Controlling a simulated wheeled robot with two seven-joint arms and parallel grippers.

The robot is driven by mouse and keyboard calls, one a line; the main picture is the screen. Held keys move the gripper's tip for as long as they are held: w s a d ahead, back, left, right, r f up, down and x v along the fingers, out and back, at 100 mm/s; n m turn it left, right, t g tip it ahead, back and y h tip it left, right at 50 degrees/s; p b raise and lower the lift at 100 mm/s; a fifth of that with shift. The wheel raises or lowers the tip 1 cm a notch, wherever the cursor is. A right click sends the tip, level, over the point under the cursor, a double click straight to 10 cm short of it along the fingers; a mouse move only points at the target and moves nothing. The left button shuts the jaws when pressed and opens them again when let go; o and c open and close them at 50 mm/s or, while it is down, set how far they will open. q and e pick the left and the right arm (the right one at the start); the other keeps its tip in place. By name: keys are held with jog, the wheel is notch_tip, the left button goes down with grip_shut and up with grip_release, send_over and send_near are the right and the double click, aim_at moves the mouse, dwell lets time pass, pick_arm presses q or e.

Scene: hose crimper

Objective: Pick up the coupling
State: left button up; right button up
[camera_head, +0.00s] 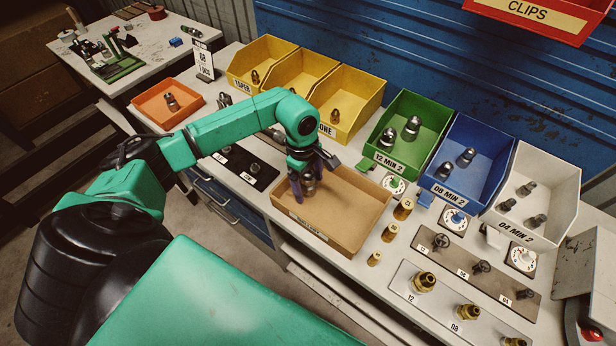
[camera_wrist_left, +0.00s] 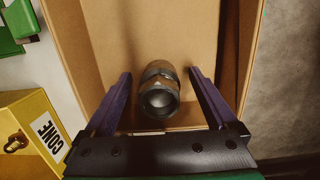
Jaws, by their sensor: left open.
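A dark metal coupling (camera_wrist_left: 160,92) is in the brown cardboard tray (camera_head: 352,196), near one of its walls. In the head view it shows only partly, between the fingers of my left gripper (camera_head: 309,186). In the left wrist view the purple fingers of my left gripper (camera_wrist_left: 158,78) stand open on either side of the coupling, with a visible gap on each side. The coupling's round end faces the camera. Its underside is hidden. My right gripper is in neither view.
Yellow bins (camera_head: 345,104), a green bin (camera_head: 408,130), a blue bin (camera_head: 468,157) and a white bin (camera_head: 530,192) line the back. Brass fittings (camera_head: 403,209) stand right of the tray. An orange tray (camera_head: 167,105) and a black mat (camera_head: 246,167) lie left.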

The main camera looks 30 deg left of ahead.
pick_arm(q)
jog(key=shift+f, duration=0.35)
grip_shut()
jog(key=shift+r, duration=0.1)
